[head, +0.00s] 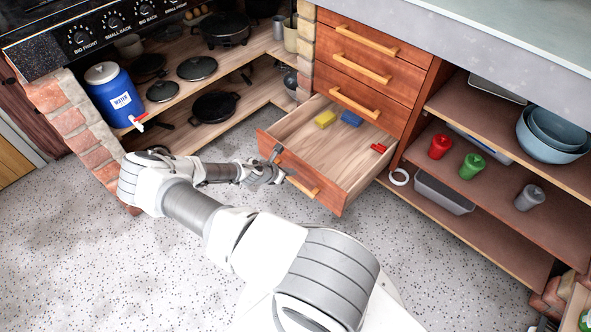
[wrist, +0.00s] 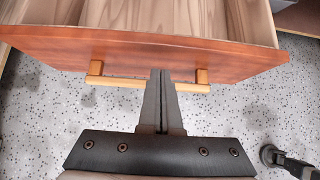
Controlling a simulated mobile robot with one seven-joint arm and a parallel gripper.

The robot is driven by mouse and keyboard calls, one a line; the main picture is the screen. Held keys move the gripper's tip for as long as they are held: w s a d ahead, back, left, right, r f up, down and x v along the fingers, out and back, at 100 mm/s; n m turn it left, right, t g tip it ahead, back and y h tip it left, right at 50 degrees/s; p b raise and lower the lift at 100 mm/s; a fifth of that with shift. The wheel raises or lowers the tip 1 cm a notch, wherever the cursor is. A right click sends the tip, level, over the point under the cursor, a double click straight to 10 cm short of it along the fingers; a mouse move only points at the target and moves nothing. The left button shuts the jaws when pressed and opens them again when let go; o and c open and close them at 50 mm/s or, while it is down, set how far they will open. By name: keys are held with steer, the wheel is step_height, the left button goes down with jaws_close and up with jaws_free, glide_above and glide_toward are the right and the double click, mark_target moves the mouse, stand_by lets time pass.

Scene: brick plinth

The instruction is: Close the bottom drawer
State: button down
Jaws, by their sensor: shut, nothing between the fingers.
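The bottom drawer (head: 335,190) is pulled well out of the wooden drawer unit, and its inside shows in the head view. Its reddish front (wrist: 60,50) with a light wooden bar handle (wrist: 125,83) fills the upper wrist view. The handle also shows in the head view (head: 304,188). A yellow block (head: 325,119), a blue block (head: 351,118) and a red piece (head: 378,148) lie inside the drawer. My gripper (wrist: 160,72) is shut and empty, its fingertips at the middle of the drawer front, overlapping the handle in view. Contact cannot be told.
Three closed drawers (head: 366,58) are above. Open shelves on the right hold red, green and grey shakers and blue bowls (head: 553,133). Shelves on the left hold pans and a blue water container (head: 116,97). The speckled floor (head: 90,250) is clear in front.

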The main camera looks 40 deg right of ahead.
mark_target(301, 167)
steer(key=shift+w+d+r, duration=0.15)
steer(key=shift+d, duration=1.3)
